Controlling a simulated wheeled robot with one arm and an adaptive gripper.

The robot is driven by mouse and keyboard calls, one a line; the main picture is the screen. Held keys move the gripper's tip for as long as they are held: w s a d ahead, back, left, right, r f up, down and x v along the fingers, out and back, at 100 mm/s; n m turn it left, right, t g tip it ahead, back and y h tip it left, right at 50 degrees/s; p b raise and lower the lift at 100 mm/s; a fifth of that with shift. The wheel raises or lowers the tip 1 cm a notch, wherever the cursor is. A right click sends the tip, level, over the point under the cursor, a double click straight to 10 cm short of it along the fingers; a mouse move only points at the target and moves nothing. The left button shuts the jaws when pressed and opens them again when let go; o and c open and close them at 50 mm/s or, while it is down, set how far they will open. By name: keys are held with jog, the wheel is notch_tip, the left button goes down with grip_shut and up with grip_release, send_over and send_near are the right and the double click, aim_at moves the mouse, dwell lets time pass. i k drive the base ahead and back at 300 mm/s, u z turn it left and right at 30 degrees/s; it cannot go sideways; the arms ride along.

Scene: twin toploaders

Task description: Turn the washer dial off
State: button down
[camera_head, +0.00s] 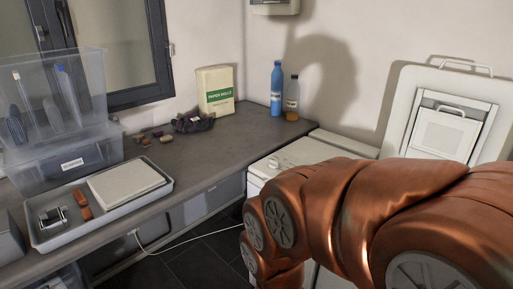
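A white top-loading machine (312,150) stands past the end of the counter, partly covered by my copper-coloured arm. A small pale raised detail shows on its top near the left edge, but it is too small to tell whether it is a dial. A second white appliance part, like a raised lid with an inner door (446,133), stands at the right against the wall. I cannot make out a washer dial or its setting. My arm fills the lower right and bends downward, and my gripper is not in view.
A dark counter (205,150) runs along the left wall. Dark floor (205,258) shows below, with a white cable.

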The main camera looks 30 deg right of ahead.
aim_at(274, 164)
jog(key=z, duration=0.9)
jog(key=k, duration=0.5)
jog(key=u, duration=0.85)
jog(key=i, duration=1.25)
jog(key=z, duration=0.45)
